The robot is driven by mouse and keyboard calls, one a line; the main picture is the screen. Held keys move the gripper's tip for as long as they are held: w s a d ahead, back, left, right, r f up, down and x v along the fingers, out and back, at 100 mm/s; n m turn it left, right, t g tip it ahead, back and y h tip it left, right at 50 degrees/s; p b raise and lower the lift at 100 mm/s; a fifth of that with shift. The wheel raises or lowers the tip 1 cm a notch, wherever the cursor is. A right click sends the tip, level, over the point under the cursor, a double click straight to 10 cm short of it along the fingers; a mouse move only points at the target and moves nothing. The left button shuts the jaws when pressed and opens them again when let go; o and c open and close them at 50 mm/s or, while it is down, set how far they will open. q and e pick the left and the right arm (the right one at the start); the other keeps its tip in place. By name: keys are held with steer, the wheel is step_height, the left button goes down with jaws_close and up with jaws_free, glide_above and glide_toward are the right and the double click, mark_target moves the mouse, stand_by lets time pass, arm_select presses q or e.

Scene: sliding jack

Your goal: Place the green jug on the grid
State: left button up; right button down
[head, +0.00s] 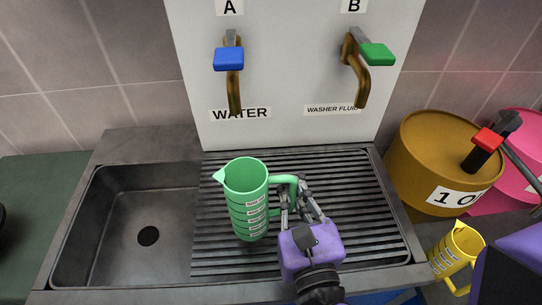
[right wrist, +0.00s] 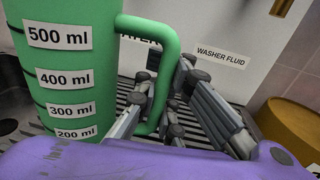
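The green jug (head: 247,200), with white volume labels, is upright over the left part of the ribbed metal grid (head: 360,220). I cannot tell whether its base touches the grid. Its handle points right. My right gripper (head: 294,190) has its fingers on either side of the handle and looks shut on it. The right wrist view shows the jug (right wrist: 60,70) at left and the handle between the fingers of the right gripper (right wrist: 163,88). My left gripper is not in view.
A sink basin (head: 125,215) with a drain lies left of the grid. Blue (head: 229,59) and green (head: 377,54) tap handles are on the panel behind. At right stand an ochre drum (head: 425,160), a pink drum (head: 512,180) and a yellow jug (head: 458,250). The grid's right part is clear.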

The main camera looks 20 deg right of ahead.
mark_target(292, 209)
steer(key=w+f, duration=0.1)
steer(key=w, duration=0.3)
steer(key=w+f+p, duration=0.1)
steer(key=w, duration=0.3)
steer(key=w+d+f, duration=0.1)
steer(key=w, duration=0.3)
steer(key=shift+d+f+p, duration=0.1)
steer(key=shift+f+p, duration=0.25)
steer(key=shift+p, duration=0.05)
steer(key=shift+w+r, duration=0.1)
steer(key=c, duration=2.5)
jaws_free()
steer(key=o, duration=0.6)
steer(key=shift+o, duration=0.2)
steer(key=s+b, duration=0.1)
steer(key=s, duration=0.2)
steer(key=s+b, duration=0.1)
steer(key=s, duration=0.3)
steer(key=s+a, duration=0.1)
steer(key=s, duration=0.2)
steer(key=shift+s+b, duration=0.4)
steer(key=shift+s, duration=0.55)
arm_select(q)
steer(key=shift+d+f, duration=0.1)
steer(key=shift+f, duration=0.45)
arm_select(e)
steer(key=shift+s, duration=0.1)
